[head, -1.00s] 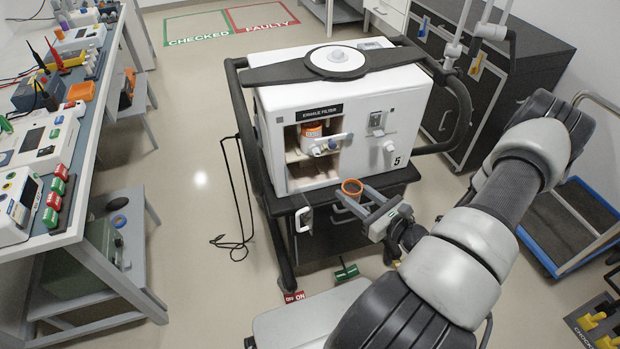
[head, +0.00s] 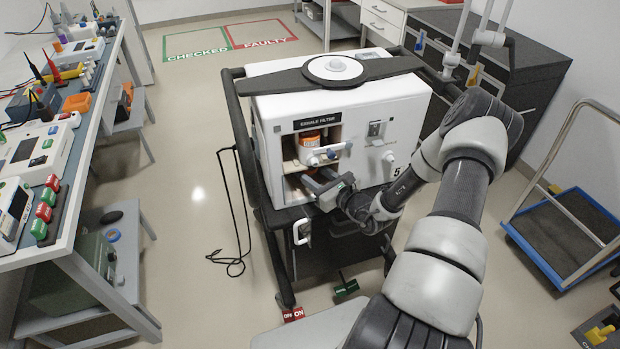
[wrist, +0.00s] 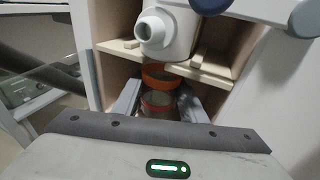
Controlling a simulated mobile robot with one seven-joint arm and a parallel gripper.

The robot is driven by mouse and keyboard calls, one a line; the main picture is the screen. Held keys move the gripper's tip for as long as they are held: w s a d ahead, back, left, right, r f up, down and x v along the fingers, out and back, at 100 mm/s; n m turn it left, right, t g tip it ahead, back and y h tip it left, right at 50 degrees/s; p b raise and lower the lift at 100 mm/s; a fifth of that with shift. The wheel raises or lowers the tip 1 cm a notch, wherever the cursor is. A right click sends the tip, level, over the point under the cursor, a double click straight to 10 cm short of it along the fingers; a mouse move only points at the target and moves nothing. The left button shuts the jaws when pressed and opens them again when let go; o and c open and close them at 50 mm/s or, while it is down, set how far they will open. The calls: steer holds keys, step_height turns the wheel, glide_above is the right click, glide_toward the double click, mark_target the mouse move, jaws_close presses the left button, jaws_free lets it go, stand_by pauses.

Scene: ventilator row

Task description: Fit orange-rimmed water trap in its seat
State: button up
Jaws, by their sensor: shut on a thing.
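The water trap (wrist: 162,75) shows in the wrist view as a small cup with an orange rim and a lower red-orange band. My gripper (wrist: 160,99) is shut on it, with one grey finger on each side. In the head view my gripper (head: 312,181) reaches into the lower part of the open bay in the white ventilator (head: 370,125). The trap is mostly hidden there. A white housing with a round port (wrist: 153,30) is above the trap in the wrist view. I cannot make out the seat itself or whether the trap touches it.
An orange-labelled filter (head: 310,139) sits in the bay above my gripper. A wooden shelf (wrist: 205,68) and the bay's side walls closely surround the fingers. A bench with instruments (head: 92,130) stands at left, and a blue-edged trolley (head: 565,238) at right. Floor between bench and ventilator is mostly clear.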

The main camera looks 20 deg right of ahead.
steer(key=shift+f, duration=0.95)
steer(key=shift+f, duration=0.1)
steer(key=shift+f+b, duration=0.15)
steer(key=shift+b, duration=0.15)
steer(key=o, duration=1.4)
steer(key=shift+c, duration=0.2)
steer(key=shift+s+d+r, duration=0.1)
steer(key=shift+r, duration=0.2)
steer(key=p+v, duration=0.2)
steer(key=v, duration=0.9)
steer(key=shift+s, duration=0.35)
steer(key=shift+d, duration=0.1)
